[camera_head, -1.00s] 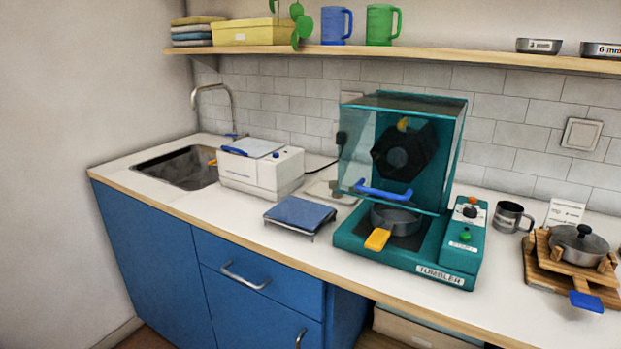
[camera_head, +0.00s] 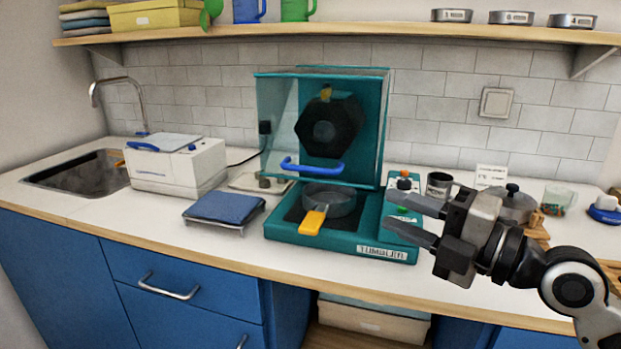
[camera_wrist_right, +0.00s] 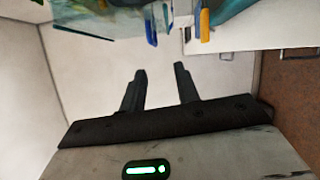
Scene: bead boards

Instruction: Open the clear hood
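The clear hood (camera_head: 274,120) is a see-through box on the teal tumbler machine (camera_head: 345,243), in front of a dark six-sided drum (camera_head: 330,127). Its blue handle (camera_head: 311,168) runs along the lower front edge, above a grey pan with a yellow handle (camera_head: 313,220). My right gripper (camera_head: 385,208) is open and empty, to the right of the blue handle and apart from it, in front of the machine's right side. In the right wrist view its open fingers (camera_wrist_right: 160,69) have nothing between them. There the blue handle (camera_wrist_right: 151,27) shows near the top. My left gripper is out of view.
A blue-topped stand (camera_head: 225,208) and a white box device (camera_head: 176,165) are left of the machine, then the sink (camera_head: 85,176). A dark mug (camera_head: 439,186) and a lidded pot (camera_head: 515,206) stand behind my right arm. A shelf (camera_head: 350,32) runs above.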

